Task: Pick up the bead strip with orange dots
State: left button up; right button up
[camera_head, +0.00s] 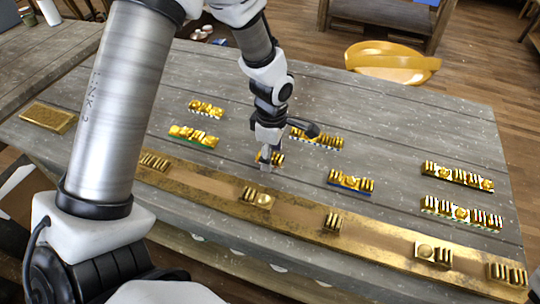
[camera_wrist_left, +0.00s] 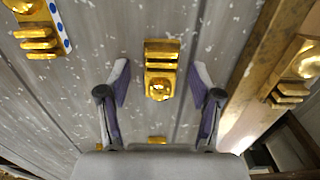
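My left gripper (camera_head: 268,160) points down over the middle of the grey table. In the left wrist view my left gripper (camera_wrist_left: 161,78) is open, one finger on each side of a short gold bead strip (camera_wrist_left: 162,55) with ridges and a round bead. The fingers stand apart from it. In the head view this short strip (camera_head: 277,158) is partly hidden by the gripper. I cannot make out orange dots on it or on any other strip. My right gripper is not in view.
A blue-edged strip (camera_head: 350,182), a green-edged strip (camera_head: 193,136) and several other strips lie around. A long gold bar (camera_head: 298,217) runs along the near side of the table (camera_head: 390,125). A gold block (camera_head: 48,117) lies at the left. A yellow stool (camera_head: 392,60) stands behind.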

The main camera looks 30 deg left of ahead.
pick_arm(q)
jog(key=shift+s+r, duration=0.1)
jog(key=shift+s, duration=0.05)
jog(key=c, duration=0.5)
grip_shut()
